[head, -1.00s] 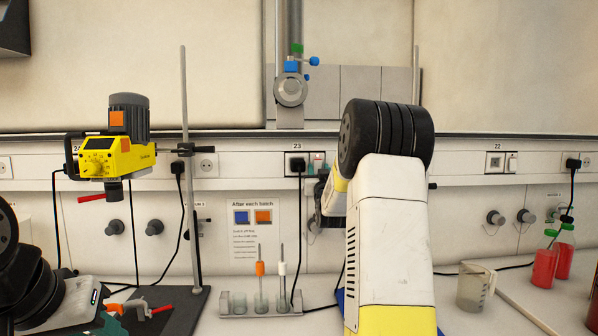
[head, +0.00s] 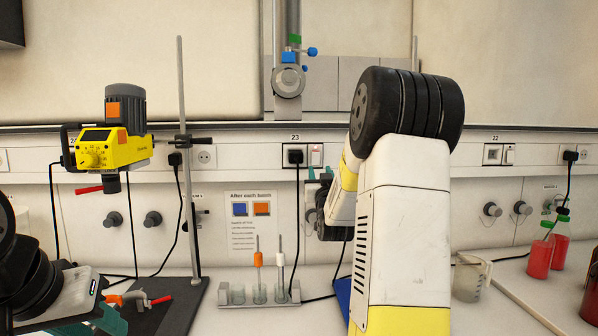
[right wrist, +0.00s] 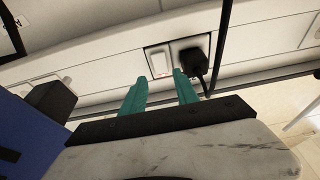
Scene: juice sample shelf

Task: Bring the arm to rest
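My right arm stands raised in the middle of the head view, white and yellow with a dark elbow, and hides part of the wall behind it. My right gripper (head: 318,174) shows only partly, as teal fingers just below wall socket 23. In the right wrist view the two teal fingers (right wrist: 158,82) are apart with nothing between them, and the socket's switch (right wrist: 158,60) lies beyond their tips. My left gripper (head: 108,318) shows as a bit of teal at the lower left; its fingertips are not clear.
A yellow stirrer motor (head: 112,148) hangs on a stand (head: 188,200) at left. A small rack (head: 258,299) with glass tubes stands on the bench. A beaker (head: 469,278) and red bottles (head: 541,256) stand at right. A black plug (right wrist: 194,62) sits beside the switch.

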